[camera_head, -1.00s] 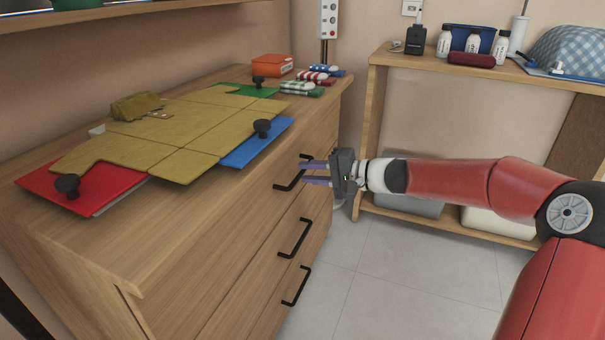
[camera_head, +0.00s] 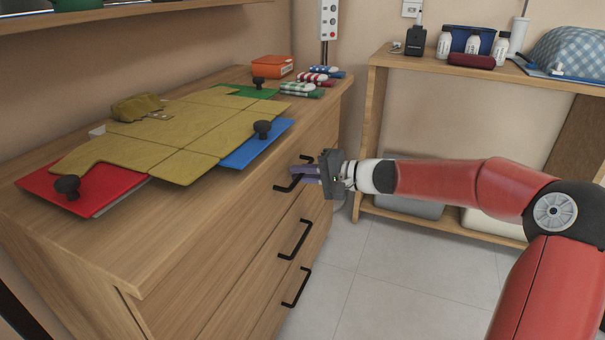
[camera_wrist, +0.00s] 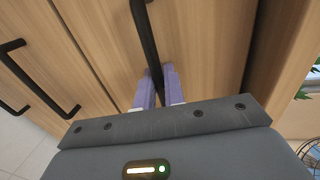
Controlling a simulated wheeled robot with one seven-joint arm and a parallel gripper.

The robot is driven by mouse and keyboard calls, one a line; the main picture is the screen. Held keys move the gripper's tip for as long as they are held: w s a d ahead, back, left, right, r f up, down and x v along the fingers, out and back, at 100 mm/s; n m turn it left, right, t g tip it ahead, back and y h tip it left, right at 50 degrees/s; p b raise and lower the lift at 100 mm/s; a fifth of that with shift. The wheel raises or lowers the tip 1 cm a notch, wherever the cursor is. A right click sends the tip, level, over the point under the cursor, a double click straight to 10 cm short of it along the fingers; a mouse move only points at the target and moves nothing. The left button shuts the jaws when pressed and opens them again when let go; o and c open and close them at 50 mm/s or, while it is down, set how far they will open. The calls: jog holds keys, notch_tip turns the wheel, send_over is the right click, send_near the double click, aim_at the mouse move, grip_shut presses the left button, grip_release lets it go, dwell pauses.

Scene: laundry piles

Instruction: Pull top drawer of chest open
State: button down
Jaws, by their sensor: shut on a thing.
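The wooden chest (camera_head: 210,262) stands at left and centre in the head view, with black bar handles on its drawer fronts. The top drawer (camera_head: 262,200) is flush with the front as far as I can see. My gripper (camera_head: 296,173) is at the top drawer's handle (camera_head: 283,189). In the wrist view, the two purple fingers of my gripper (camera_wrist: 158,85) are closed on the black handle bar (camera_wrist: 147,42), one on each side. Part of the handle is hidden between the fingers.
A folding board with yellow cloth (camera_head: 160,130) lies on the chest top, beside small folded cloths (camera_head: 302,88) and an orange box (camera_head: 272,66). The lower handles (camera_head: 295,240) stick out below. A wooden shelf unit (camera_head: 375,100) stands at right; tiled floor (camera_head: 375,275) lies in front.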

jog(key=shift+d, duration=0.1)
jog(key=f+p+v, duration=0.1)
jog(key=f+v, duration=0.1)
jog(key=v, duration=0.9)
jog(key=f+p+v, duration=0.1)
jog(key=f+v, duration=0.1)
jog(key=v, duration=1)
jog(key=shift+s+d+f, duration=0.3)
jog(key=shift+d, duration=0.3)
jog(key=c, duration=1.7)
grip_release()
jog(key=shift+d, duration=0.1)
jog(key=p+v, duration=0.1)
jog(key=v, duration=0.6)
jog(key=shift+s+d+r, duration=0.1)
jog(key=shift+d, duration=0.2)
jog(key=shift+d, duration=0.1)
